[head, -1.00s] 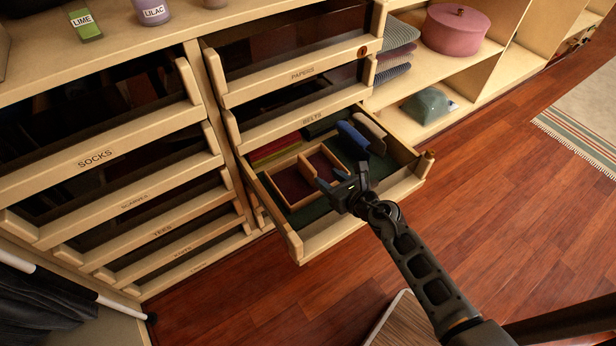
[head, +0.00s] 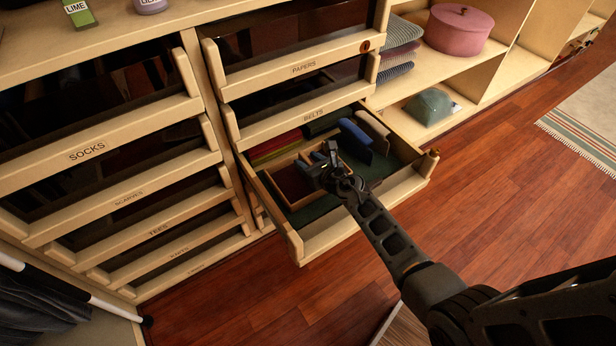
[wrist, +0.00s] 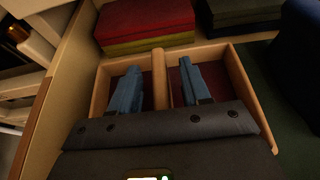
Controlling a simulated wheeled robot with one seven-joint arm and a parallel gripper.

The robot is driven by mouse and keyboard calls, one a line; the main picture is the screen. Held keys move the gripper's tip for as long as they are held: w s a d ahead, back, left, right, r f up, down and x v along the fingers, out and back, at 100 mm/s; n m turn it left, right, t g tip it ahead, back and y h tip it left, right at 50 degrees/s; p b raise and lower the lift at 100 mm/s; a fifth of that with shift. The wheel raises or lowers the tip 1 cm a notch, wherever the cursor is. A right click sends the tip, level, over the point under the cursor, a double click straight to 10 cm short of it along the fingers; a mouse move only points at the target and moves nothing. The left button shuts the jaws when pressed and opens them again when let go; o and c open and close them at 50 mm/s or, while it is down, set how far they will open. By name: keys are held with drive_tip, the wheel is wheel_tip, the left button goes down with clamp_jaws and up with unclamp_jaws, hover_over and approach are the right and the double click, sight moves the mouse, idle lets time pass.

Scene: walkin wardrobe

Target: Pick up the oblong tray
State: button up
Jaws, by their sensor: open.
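The oblong tray (head: 279,188) is a light wooden tray with two compartments and dark red linings. It lies in the open drawer (head: 330,234), on a dark green base. In the wrist view the tray (wrist: 241,85) shows its raised middle divider between the compartments. My gripper (head: 324,158) is over the tray in the head view. In the wrist view my gripper (wrist: 158,76) is open, with one blue-grey finger on each side of the divider. No contact with the divider is clear. The gripper body hides the tray's near part.
Folded red and yellow-green cloths (wrist: 146,22) lie behind the tray. Blue and grey rolled items (head: 356,133) are to its right. The belts drawer (head: 313,115) sits above and behind the open one. The wooden floor (head: 480,190) at right is clear.

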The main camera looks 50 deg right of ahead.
drive_tip(key=shift+w+f, duration=0.1)
drive_tip(key=shift+w, duration=0.15)
drive_tip(key=shift+c, duration=0.5)
clamp_jaws()
idle(0.8)
